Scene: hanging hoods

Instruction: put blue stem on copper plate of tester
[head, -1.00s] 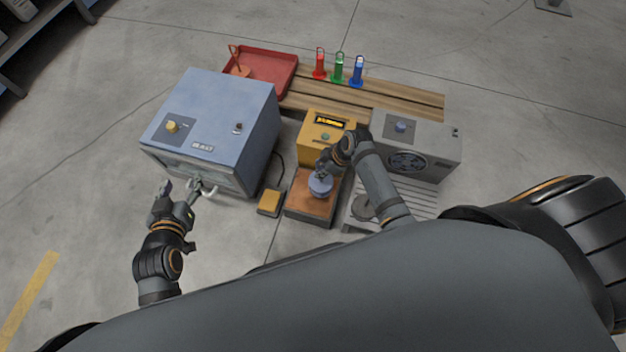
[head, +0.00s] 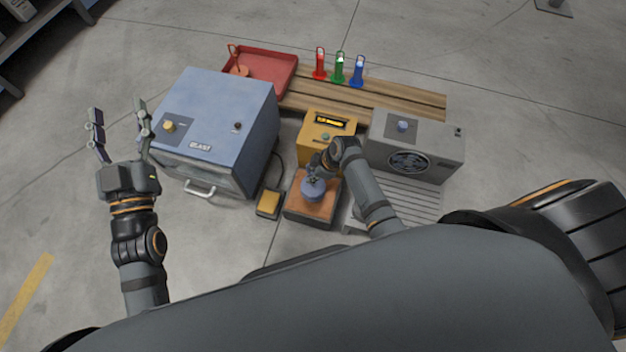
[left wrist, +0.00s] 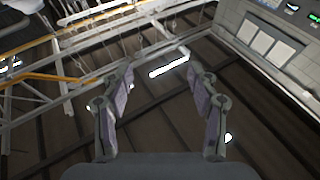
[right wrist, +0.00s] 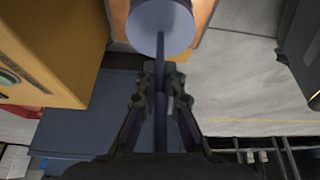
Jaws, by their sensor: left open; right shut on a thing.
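The blue stem is a blue-grey disc with a thin stem (head: 314,192). My right gripper (head: 312,171) is shut on its stem, with the disc at the far end. In the right wrist view the blue disc (right wrist: 160,25) extends past the fingers (right wrist: 161,85). The tester is a yellow box (head: 313,148) with a lit display, and its copper plate (head: 308,212) lies in front. The disc is over the plate; I cannot tell whether they touch. My left gripper (head: 119,115) is open and empty, left of the blue oven, fingers pointing up the picture.
A blue oven (head: 215,110) with a white handle (head: 200,190) stands left of the tester. A yellow pedal (head: 268,203) lies beside the plate. A grey fan unit (head: 425,145) stands right. Behind are a red tray (head: 285,85) and red, green and blue stands (head: 339,70).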

